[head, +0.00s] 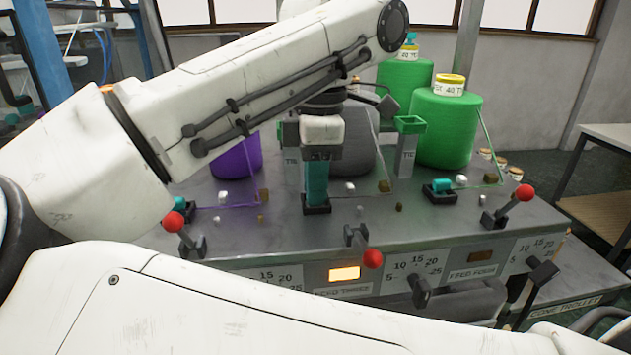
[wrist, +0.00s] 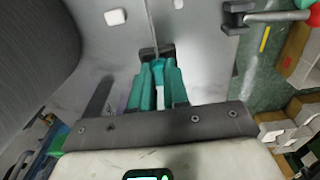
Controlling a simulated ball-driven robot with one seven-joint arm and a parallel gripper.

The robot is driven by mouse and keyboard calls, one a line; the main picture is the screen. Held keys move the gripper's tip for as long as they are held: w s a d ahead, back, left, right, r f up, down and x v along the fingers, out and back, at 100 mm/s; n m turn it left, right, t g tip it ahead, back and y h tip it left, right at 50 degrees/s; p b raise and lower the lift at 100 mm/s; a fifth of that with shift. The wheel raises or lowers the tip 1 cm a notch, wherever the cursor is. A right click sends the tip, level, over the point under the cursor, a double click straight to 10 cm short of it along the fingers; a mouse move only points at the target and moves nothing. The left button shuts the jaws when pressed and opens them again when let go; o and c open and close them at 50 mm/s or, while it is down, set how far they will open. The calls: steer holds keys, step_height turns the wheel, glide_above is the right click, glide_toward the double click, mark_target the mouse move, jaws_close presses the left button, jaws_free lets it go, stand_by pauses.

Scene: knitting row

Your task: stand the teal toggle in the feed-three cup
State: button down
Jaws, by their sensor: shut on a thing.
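My gripper (head: 316,198) points straight down over the machine top, its teal fingers closed together. In the wrist view the fingers (wrist: 159,82) are shut on the teal toggle (wrist: 158,70), which shows as a narrow teal piece between their tips. The feed-three cup (head: 316,209) is a small dark block on the grey top, right under the fingertips. It also shows at the fingertips in the wrist view (wrist: 168,50). The toggle's lower end is at or in the cup; the fingers hide how deep it sits. The toggle looks about upright.
A red-knobbed lever (head: 373,259) stands at the front edge, near a lit amber window (head: 344,273). Another dark cup (head: 440,192) with a teal piece is to the right. Green (head: 447,125) and purple (head: 236,155) yarn cones stand behind. Small pale and brown bits lie about.

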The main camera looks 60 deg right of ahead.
steer(key=c, duration=1)
jaws_free()
steer(key=shift+f, duration=0.15)
steer(key=shift+c, duration=0.2)
step_height(320, 180, up, 11)
steer(key=shift+s, duration=0.15)
steer(key=shift+d, duration=0.1)
